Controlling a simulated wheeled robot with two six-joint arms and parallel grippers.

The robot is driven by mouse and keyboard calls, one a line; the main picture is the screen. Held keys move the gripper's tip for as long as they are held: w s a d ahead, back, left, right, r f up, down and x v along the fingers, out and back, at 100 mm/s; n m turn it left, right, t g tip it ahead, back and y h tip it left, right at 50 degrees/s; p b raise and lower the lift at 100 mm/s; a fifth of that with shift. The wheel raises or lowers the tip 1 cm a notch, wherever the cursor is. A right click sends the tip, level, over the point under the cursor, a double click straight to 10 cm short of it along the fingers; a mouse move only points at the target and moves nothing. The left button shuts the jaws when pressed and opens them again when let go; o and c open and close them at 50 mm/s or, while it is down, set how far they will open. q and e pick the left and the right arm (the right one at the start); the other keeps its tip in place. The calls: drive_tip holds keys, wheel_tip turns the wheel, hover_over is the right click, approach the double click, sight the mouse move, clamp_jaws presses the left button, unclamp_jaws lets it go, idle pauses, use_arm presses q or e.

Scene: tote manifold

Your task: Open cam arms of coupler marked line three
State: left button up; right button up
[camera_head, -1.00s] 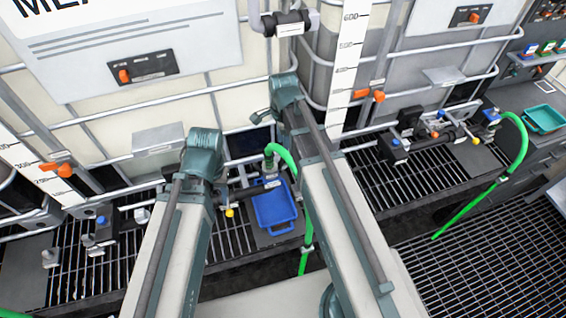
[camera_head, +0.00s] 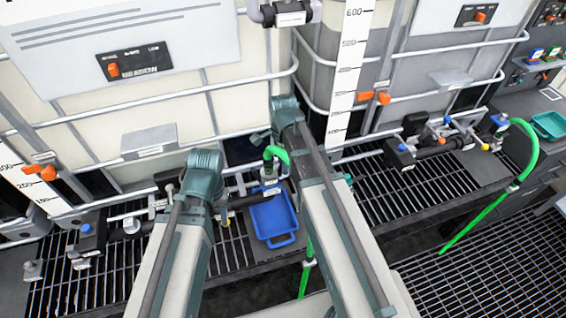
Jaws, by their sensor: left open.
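My left arm (camera_head: 190,240) rises from the bottom over the left pipe run. Its gripper is mostly hidden behind the teal joint (camera_head: 205,165), near dark fittings. My right arm (camera_head: 335,230) reaches up beside the green hose; its gripper is hidden behind it. A hose coupler (camera_head: 268,178) with a green hose (camera_head: 277,153) stands behind the blue tray, between my two arms. A second coupler (camera_head: 499,121) stands at the right, with its own green hose (camera_head: 527,150). No line number is legible, so I cannot tell which coupler is line three. The cam arms are too small to judge.
A blue tray (camera_head: 274,238) lies on the grating between my arms. A teal tray (camera_head: 551,125) sits at the far right. Caged totes with pipes and orange handles (camera_head: 40,171) line the back. Bare grating (camera_head: 490,260) lies at lower right.

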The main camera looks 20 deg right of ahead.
clamp_jaws()
drive_tip(key=shift+d+f, duration=0.1)
drive_tip(key=shift+d+f+y+b, duration=0.15)
drive_tip(key=shift+d+y+b, duration=0.2)
drive_tip(key=shift+y, duration=0.45)
drive_tip(key=shift+d+f+y+b, duration=0.55)
drive_tip(key=shift+y+b, duration=1.2)
drive_tip(key=shift+b, duration=0.65)
drive_tip(key=shift+d+f+y+b, duration=0.55)
drive_tip(key=shift+y+b, duration=1.25)
drive_tip(key=shift+b, duration=0.65)
drive_tip(key=shift+d+f+y+b, duration=0.4)
drive_tip(key=shift+f+y+b, duration=0.25)
drive_tip(key=shift+y+b, duration=1.45)
drive_tip(key=shift+h+b, duration=0.3)
drive_tip(key=shift+h, duration=0.05)
